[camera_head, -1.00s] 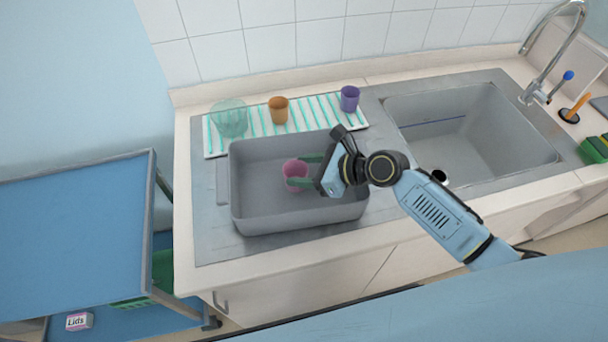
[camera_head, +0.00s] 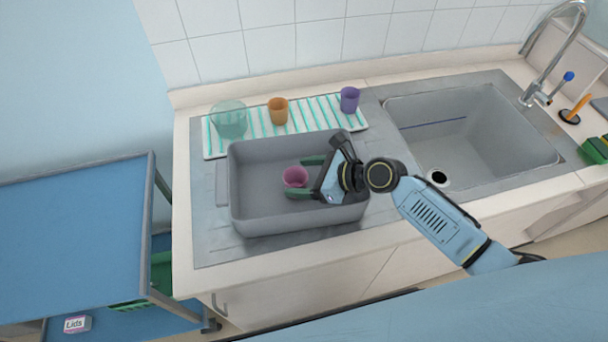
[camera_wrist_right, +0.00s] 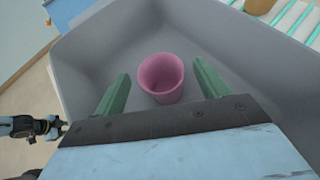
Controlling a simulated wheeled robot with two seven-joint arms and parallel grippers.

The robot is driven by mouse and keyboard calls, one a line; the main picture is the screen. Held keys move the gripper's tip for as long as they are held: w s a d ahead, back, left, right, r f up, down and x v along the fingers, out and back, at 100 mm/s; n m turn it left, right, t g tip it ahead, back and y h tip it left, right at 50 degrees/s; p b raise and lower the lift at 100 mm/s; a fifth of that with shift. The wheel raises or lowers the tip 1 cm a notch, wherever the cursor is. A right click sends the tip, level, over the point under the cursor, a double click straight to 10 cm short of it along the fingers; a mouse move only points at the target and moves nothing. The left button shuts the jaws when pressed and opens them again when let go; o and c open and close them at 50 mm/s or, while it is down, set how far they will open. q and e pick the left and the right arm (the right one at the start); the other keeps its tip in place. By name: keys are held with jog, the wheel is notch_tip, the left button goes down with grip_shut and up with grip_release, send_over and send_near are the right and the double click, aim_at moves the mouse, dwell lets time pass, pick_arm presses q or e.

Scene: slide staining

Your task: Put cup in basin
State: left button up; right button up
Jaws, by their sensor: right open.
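The pink cup (camera_head: 294,176) is inside the grey basin (camera_head: 232,190), near its middle. In the right wrist view the cup (camera_wrist_right: 161,77) looks upright and empty, and appears to rest on the basin floor. My right gripper (camera_head: 306,177) reaches into the basin from the right. It is open, with one green finger on each side of the cup. In the wrist view gaps show between the cup and both fingers. The near finger hides the cup's lower part in the head view. A dark arm part, probably my left gripper (camera_wrist_right: 40,127), shows small at the wrist view's left edge.
A striped mat (camera_head: 300,118) behind the basin holds a clear teal beaker (camera_head: 229,119), an orange cup (camera_head: 278,110) and a purple cup (camera_head: 349,99). The sink (camera_head: 470,130) with its tap is at right. A blue-topped trolley (camera_head: 75,240) stands at left.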

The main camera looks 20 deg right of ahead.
jog(key=v, duration=1.2)
jog(key=shift+p, duration=0.3)
